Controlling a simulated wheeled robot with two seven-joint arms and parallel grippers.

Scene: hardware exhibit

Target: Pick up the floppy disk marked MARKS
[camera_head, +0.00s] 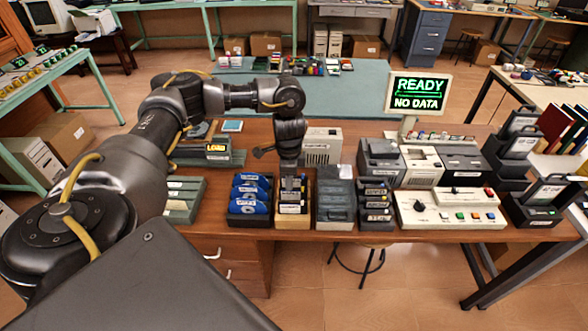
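My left gripper (289,160) points down above a wooden box (293,221) of dark disks (293,196) with pale labels. The gripper partly covers the back of this box. I cannot tell whether its fingers are apart, or whether they touch a disk. A black box just left of it holds blue disks (250,194) with white labels. A grey bin (335,212) and a stack of black labelled disks or cartridges (375,205) stand to the right. The labels are too small to read surely, so I cannot pick out MARKS. My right gripper is not in view.
A monitor (419,93) reading "READY NO DATA" stands at the back of the wooden desk (290,234). A cream console (450,208) with buttons and dark drive units (462,165) fill the right side. Grey-green trays (184,197) lie at left, beside my arm.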

